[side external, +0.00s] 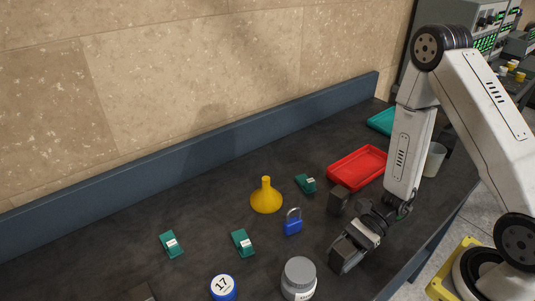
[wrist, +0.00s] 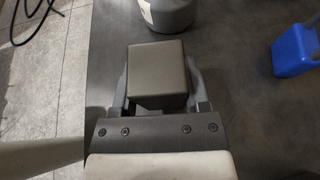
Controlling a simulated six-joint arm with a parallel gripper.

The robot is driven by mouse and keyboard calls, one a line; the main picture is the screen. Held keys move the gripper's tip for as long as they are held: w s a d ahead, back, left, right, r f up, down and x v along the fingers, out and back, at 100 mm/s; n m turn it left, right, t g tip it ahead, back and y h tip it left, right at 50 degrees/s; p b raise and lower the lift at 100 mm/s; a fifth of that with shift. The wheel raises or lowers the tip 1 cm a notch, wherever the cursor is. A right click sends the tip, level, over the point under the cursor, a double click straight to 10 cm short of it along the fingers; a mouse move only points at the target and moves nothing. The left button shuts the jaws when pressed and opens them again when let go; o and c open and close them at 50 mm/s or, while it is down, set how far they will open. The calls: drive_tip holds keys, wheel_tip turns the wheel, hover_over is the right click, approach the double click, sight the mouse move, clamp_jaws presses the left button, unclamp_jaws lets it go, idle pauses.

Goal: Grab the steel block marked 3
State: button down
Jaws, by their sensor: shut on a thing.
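A plain grey steel block (wrist: 157,75) sits between the two fingers of my gripper (wrist: 158,90) in the wrist view. The fingers are shut on its left and right sides. No number is readable on its visible faces. In the side view my gripper (side external: 347,254) is low over the dark table, near its front edge, and mostly hides the held block. Another dark block (side external: 338,200) stands behind my gripper, near the red tray. A grey block-like edge (side external: 142,293) shows at the bottom left, cut off by the frame. No mark is readable on either.
A grey jar (side external: 299,279) stands just left of my gripper. A red tray (side external: 341,181) lies behind.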

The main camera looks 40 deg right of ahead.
sight(345, 247)
drive_tip(key=shift+r, duration=0.25)
drive_tip(key=shift+r, duration=4.75)
drive_tip(key=shift+w, duration=0.1)
